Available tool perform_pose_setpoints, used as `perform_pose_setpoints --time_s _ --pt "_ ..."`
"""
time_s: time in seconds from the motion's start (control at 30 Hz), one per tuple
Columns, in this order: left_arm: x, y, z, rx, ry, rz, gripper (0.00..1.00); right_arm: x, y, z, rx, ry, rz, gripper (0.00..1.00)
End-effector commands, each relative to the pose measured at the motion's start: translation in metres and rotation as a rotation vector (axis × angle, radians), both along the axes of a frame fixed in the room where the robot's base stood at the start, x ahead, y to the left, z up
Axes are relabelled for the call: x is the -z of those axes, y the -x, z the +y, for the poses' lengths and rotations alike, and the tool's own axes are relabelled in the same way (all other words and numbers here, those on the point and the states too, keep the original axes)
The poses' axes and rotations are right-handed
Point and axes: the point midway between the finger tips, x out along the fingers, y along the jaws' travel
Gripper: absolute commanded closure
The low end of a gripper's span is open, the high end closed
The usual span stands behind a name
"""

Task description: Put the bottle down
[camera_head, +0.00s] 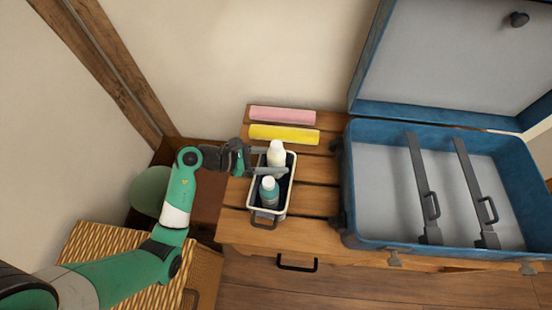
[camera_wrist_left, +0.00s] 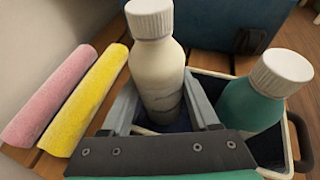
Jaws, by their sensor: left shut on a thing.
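A white bottle (camera_head: 276,150) with a white cap stands upright at the back part of a small white-rimmed basket (camera_head: 284,209). It shows large in the left wrist view (camera_wrist_left: 158,70). My left gripper (camera_head: 277,161) reaches in from the left and is shut on this bottle, one finger on each side. The bottle's base is hidden, so I cannot tell whether it touches the basket floor. A teal bottle (camera_head: 269,191) with a white cap stands in the front part of the basket, and also shows in the left wrist view (camera_wrist_left: 255,105). My right gripper is out of view.
The basket is on a slatted wooden bench (camera_head: 317,203). A yellow roll (camera_head: 284,134) and a pink roll (camera_head: 282,115) lie behind it. An open blue suitcase (camera_head: 385,235) is to the right. A wicker piece (camera_head: 110,250) stands at lower left. Some bare slats show between basket and suitcase.

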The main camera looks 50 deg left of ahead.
Motion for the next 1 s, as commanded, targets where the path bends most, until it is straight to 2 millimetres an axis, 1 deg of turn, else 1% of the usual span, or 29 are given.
perform_pose_setpoints --time_s 0.13,0.23,0.27,0.3,0.4,0.77,0.87,0.93,1.0 --pt "0.005 0.000 0.000 0.000 0.001 -0.001 1.00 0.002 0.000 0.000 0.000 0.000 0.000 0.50" --pt "0.004 0.000 0.000 0.000 0.000 -0.001 1.00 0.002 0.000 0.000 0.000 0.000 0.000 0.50" --pt "0.005 0.000 0.000 0.000 0.000 0.000 0.33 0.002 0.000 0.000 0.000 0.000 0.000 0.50" --pt "0.005 0.000 0.000 0.000 0.000 0.000 0.26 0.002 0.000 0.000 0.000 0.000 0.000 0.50" --pt "0.005 0.000 0.000 0.000 0.000 0.000 0.09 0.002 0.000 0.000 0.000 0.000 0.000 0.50" --pt "0.004 0.000 0.000 -0.001 0.000 0.000 0.09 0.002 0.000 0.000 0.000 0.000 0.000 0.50" --pt "-0.003 0.000 0.001 -0.001 -0.001 -0.002 0.09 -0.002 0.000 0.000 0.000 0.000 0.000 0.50" --pt "-0.013 0.000 0.001 -0.002 -0.002 -0.002 0.09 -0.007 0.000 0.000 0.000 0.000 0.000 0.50" --pt "-0.019 0.013 0.010 -0.007 0.002 0.000 0.09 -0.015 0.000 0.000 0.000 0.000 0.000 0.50"
